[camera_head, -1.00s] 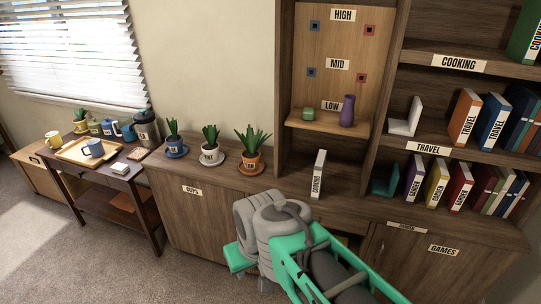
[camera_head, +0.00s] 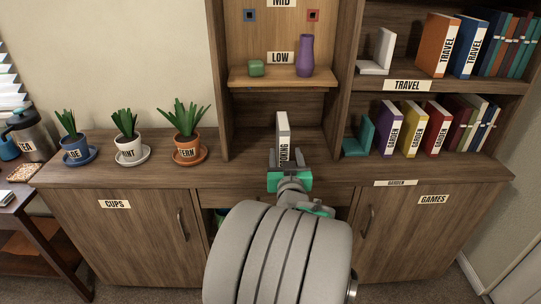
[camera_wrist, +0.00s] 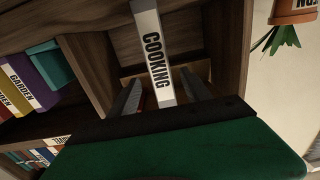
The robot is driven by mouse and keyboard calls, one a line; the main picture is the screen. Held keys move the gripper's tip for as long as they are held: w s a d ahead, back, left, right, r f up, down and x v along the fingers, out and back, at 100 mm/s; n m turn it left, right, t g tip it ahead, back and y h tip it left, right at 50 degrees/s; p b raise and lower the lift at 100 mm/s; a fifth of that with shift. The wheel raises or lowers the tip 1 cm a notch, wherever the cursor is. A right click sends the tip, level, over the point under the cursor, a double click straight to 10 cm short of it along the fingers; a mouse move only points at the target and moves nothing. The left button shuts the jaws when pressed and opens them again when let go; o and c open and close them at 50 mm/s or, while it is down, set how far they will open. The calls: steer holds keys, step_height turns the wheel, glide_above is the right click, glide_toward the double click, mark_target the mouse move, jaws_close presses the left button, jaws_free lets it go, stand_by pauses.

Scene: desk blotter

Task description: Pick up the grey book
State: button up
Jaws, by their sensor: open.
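The grey book (camera_head: 283,128) stands upright on the cabinet top below the LOW shelf, its pale spine lettered COOKING facing me. In the wrist view the book (camera_wrist: 147,22) runs down between the two fingers. My gripper (camera_head: 290,176) is open at the lower front of the book and hides its base. In the wrist view my gripper (camera_wrist: 160,82) has one finger on each side of the spine, with a gap visible at least on the right. Whether either finger touches it I cannot tell.
Potted plants, the nearest in a terracotta pot (camera_head: 188,150), stand left on the cabinet top. To the right are a teal bookend (camera_head: 359,138) and a purple book (camera_head: 388,130). A green object (camera_head: 256,68) and a purple vase (camera_head: 305,56) sit on the shelf above.

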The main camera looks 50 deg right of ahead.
steer(key=shift+d+r, duration=0.15)
steer(key=shift+w+d, duration=0.15)
steer(key=shift+w, duration=0.2)
steer(key=x, duration=0.7)
steer(key=shift+w+p, duration=0.1)
steer(key=shift+p, duration=0.25)
jaws_close()
steer(key=shift+r, duration=0.1)
